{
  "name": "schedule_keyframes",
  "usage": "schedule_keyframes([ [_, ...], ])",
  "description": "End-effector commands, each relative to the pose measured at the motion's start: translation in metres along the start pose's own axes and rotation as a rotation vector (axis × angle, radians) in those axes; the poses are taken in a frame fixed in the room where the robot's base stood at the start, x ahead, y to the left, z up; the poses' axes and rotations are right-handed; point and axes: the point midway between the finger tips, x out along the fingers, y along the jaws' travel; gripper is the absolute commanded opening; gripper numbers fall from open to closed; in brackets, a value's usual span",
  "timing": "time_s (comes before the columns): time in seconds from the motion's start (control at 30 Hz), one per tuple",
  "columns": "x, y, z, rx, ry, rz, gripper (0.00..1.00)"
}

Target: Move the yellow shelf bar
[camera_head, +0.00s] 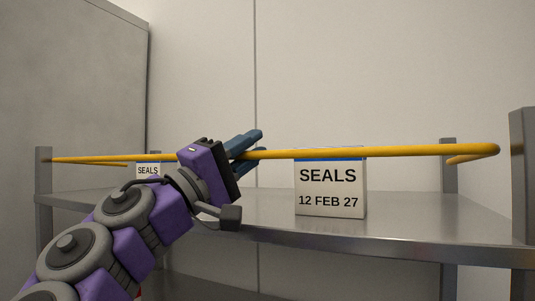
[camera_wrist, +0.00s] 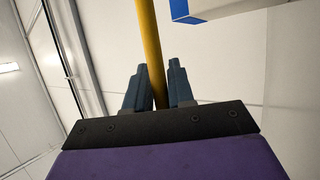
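The yellow shelf bar (camera_head: 400,151) is a long thin rod running across the front of a metal shelf, bent back at both ends. My gripper (camera_head: 247,147) is at the middle of the bar, with its blue fingers angled up and to the right. In the wrist view the bar (camera_wrist: 150,45) passes between the two fingers of my gripper (camera_wrist: 159,88). The fingers are close in on both sides of it and look shut on it. The exact contact is partly hidden in the head view.
Another SEALS tub (camera_head: 148,170) is farther left. Shelf posts (camera_head: 43,190) stand at the sides, with a pale wall behind.

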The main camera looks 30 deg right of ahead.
Motion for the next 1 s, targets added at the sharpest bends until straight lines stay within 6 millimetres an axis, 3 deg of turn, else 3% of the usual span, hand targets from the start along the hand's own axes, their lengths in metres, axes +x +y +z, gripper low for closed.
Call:
schedule_keyframes([
  [0.03,-0.004,0.007,-0.001,0.006,0.008,0.011,0.25],
  [0.2,0.003,0.001,0.0,0.003,0.004,0.003,0.4],
  [0.57,0.029,-0.018,0.007,0.0,-0.007,-0.019,0.4],
  [1.0,0.019,-0.013,0.003,0.0,-0.004,-0.013,0.4],
])
